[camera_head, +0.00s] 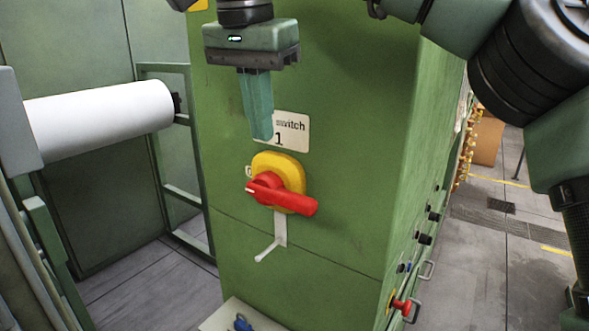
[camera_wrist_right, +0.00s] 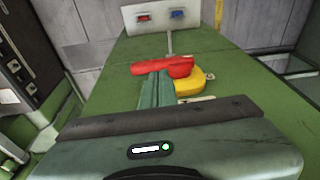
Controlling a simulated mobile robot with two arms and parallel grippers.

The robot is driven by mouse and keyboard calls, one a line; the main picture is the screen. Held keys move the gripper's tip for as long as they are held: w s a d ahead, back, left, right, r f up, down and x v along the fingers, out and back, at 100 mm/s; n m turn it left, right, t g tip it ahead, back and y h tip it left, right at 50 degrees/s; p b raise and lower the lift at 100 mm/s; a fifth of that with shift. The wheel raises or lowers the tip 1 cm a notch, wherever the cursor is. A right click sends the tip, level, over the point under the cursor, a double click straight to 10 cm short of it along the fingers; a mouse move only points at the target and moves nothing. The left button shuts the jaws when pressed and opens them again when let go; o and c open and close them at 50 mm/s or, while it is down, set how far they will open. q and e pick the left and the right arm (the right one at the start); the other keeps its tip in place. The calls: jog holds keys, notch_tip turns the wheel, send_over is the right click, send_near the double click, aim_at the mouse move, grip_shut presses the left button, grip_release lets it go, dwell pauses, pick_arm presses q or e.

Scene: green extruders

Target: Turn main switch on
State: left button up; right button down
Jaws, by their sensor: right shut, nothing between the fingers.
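The main switch is a red rotary handle (camera_head: 283,195) on a yellow round base (camera_head: 277,168), mounted on the front of a green cabinet (camera_head: 320,235). The handle lies near horizontal, tilted down to the right. A white label (camera_head: 294,128) above it reads "switch 1", partly hidden by my gripper. My right gripper (camera_head: 262,135) points down just above the yellow base, its fingers shut and empty. In the right wrist view, the fingers (camera_wrist_right: 155,88) overlap the red handle (camera_wrist_right: 162,67) and sit beside the yellow base (camera_wrist_right: 188,86); whether they touch cannot be told. My left gripper is not in view.
A pale bracket (camera_head: 279,232) hangs below the switch. A panel (camera_head: 222,318) with a blue button is low in front. Floor is free at right.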

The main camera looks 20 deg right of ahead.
jog(key=shift+m+h, duration=0.3)
jog(key=shift+h, duration=0.3)
jog(key=d+r, duration=0.1)
jog(key=r, duration=0.1)
jog(key=s+d+r, duration=0.1)
jog(key=d+r, duration=0.1)
jog(key=shift+s+d, duration=0.2)
jog(key=shift+f, duration=0.1)
jog(key=b, duration=0.2)
send_near(302, 195)
jog(key=shift+w+d+f, duration=0.15)
jog(key=shift+w+d, duration=0.05)
jog(key=shift+d, duration=0.2)
jog(key=p+x, duration=0.1)
jog(key=x, duration=0.2)
jog(key=shift+w+f, duration=0.1)
jog(key=shift+f, duration=0.25)
jog(key=shift+s+a+f+p, duration=0.1)
jog(key=shift+f+p, duration=0.1)
jog(key=shift+f, duration=0.25)
jog(key=shift+s+f+p, duration=0.1)
jog(key=shift+f+p, duration=0.05)
jog(key=shift+f, duration=0.45)
jog(key=shift+w, duration=0.15)
